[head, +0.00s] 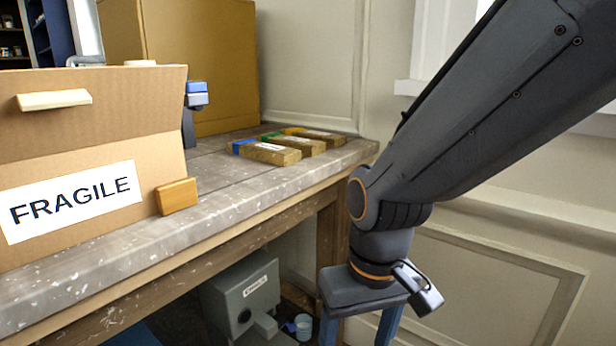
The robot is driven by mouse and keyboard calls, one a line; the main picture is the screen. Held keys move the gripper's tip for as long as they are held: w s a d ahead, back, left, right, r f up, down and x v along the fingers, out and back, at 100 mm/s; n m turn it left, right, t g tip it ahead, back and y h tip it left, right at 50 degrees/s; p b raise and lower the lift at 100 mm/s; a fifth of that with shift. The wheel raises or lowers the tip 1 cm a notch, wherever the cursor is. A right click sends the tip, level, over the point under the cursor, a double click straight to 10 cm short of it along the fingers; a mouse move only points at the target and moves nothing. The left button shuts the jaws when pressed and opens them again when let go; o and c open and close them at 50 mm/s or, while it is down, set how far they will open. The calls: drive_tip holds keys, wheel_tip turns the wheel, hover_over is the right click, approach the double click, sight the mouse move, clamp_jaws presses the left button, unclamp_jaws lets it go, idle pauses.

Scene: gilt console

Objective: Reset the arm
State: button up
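My arm (480,120) comes in from the upper right and bends down at its wrist. My gripper (358,328) points down in front of the table's right end, below the level of its top. Its two blue fingers stand apart with nothing visible between them, so it looks open. The fingertips are cut off by the bottom edge of the picture. The gripper appears clear of the table.
A worktable (225,205) carries a cardboard box marked FRAGILE (150,150), several labelled blocks (268,152) and a large yellow-brown box (205,60). A grey machine (243,297) and a light-blue cup (303,325) are underneath. A panelled wall (500,280) stands at right.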

drive_tip(key=s+d+r+m+p, duration=0.2)
drive_tip(key=d+r+p, duration=1)
drive_tip(key=p, duration=0.6)
drive_tip(key=shift+s+r+m+h, duration=0.2)
drive_tip(key=shift+r+m+h, duration=0.35)
drive_tip(key=shift+r, duration=0.85)
